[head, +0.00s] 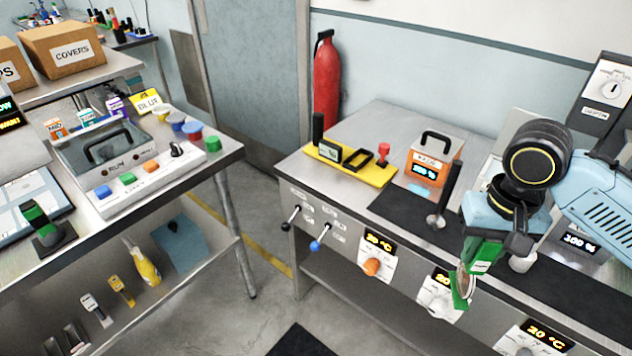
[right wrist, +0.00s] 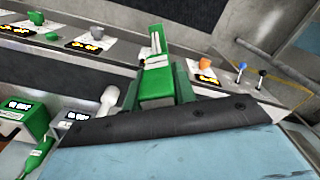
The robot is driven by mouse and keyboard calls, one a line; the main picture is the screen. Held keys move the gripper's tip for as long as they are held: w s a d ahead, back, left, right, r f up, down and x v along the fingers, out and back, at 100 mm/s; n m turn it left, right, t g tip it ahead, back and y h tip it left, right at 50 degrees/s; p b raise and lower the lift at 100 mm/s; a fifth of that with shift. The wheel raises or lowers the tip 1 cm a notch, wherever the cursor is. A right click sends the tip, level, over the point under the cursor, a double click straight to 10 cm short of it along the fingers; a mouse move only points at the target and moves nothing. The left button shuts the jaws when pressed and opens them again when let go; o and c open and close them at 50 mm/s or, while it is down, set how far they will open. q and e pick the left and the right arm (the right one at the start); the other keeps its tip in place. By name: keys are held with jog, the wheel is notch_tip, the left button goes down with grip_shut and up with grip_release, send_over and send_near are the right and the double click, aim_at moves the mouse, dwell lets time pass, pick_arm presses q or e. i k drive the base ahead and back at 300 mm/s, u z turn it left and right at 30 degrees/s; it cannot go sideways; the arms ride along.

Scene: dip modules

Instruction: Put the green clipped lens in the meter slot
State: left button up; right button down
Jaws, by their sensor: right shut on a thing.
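My right gripper (head: 492,238) comes in from the right in the head view and is shut on the green clipped lens (head: 486,252). The lens hangs down from the gripper, in front of the right bench's front edge, with a round clear part and a green end below. In the right wrist view the lens's green body (right wrist: 157,82) stands up past the gripper's dark edge. A yellow base (head: 350,168) with a small grey display and a black frame lies on the right bench, well left of the gripper; I cannot tell for sure that it holds the meter slot. My left gripper is not in view.
An orange box with a display (head: 433,165) stands on the right bench near a black mat (head: 405,210). Knobs and levers stick out of the bench front, with an orange knob (head: 371,267) among them. A red extinguisher (head: 327,80) stands behind. Another bench with a button panel is at left.

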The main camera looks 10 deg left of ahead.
aim_at(358, 162)
jog(key=u, duration=0.35)
jog(key=k, duration=0.5)
jog(key=u, duration=1.25)
jog(key=i, duration=1)
jog(key=z, duration=0.75)
jog(key=i, duration=0.65)
jog(key=z, duration=0.75)
